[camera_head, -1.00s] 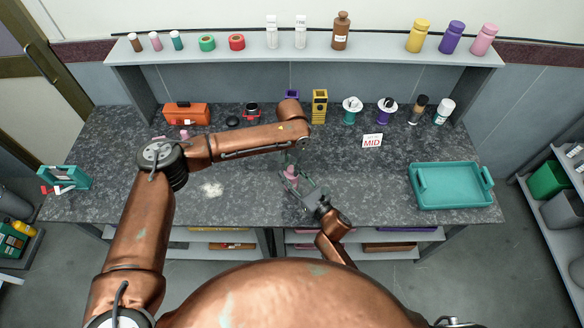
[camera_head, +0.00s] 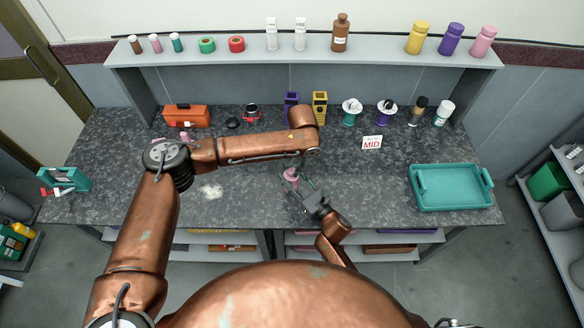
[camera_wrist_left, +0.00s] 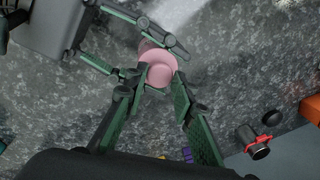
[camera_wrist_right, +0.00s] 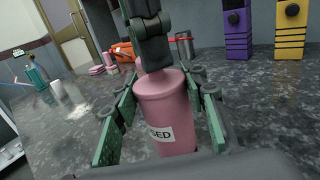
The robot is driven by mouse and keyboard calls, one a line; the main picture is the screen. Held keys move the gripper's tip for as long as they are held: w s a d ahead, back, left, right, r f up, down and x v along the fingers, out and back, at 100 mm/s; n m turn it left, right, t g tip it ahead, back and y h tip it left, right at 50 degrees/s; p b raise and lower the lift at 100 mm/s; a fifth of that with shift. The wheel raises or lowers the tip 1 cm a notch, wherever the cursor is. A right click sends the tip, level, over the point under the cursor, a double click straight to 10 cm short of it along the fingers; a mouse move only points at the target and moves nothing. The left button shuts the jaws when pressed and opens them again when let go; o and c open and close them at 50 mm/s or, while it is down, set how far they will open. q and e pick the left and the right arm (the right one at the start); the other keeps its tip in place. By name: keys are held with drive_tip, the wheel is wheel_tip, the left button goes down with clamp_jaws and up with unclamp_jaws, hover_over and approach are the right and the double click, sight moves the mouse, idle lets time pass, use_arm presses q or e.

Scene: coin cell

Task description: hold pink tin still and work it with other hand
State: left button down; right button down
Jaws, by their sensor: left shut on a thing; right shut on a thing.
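The pink tin (camera_head: 291,175) stands upright on the dark speckled bench, near the middle. In the right wrist view the tin (camera_wrist_right: 168,112) shows a white label whose visible letters read "SED". My right gripper (camera_wrist_right: 160,108) is shut on its body, one green finger on each side. My left gripper (camera_wrist_left: 157,84) comes down from above and is shut at the tin's top, its fingers around the round pink top. In the head view my left arm partly hides the left fingers. The exact contact at the top is hard to tell.
A teal tray (camera_head: 452,204) lies on the right of the bench. A "MID" sign (camera_head: 372,142), purple holder (camera_head: 291,98), yellow holder (camera_head: 320,106) and orange toolbox (camera_head: 186,115) stand behind. Several bottles line the back and shelf.

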sight(292, 170)
use_arm(q)
drive_tip(key=shift+w+r, duration=0.4)
drive_tip(key=shift+r, duration=0.1)
use_arm(e)
drive_tip(key=shift+s+d+f, duration=0.15)
drive_tip(key=shift+d+f, duration=0.1)
drive_tip(key=shift+f, duration=0.55)
use_arm(q)
drive_tip(key=shift+a+r+h, duration=0.1)
drive_tip(key=shift+r+h, duration=0.15)
drive_tip(key=shift+h, duration=0.05)
drive_tip(key=shift+s+r+g+h, duration=0.15)
drive_tip(key=shift+g+h, duration=0.15)
drive_tip(key=shift+g, duration=0.1)
use_arm(e)
drive_tip(key=shift+r, duration=0.1)
use_arm(q)
drive_tip(key=shift+s, duration=0.1)
use_arm(e)
drive_tip(key=shift+a+r, duration=0.1)
drive_tip(key=shift+r, duration=0.1)
use_arm(q)
drive_tip(key=c, duration=2.2)
unclamp_jaws()
drive_tip(key=shift+c, duration=0.2)
use_arm(e)
drive_tip(key=shift+r, duration=0.1)
use_arm(q)
wheel_tip(292, 170, up, 12)
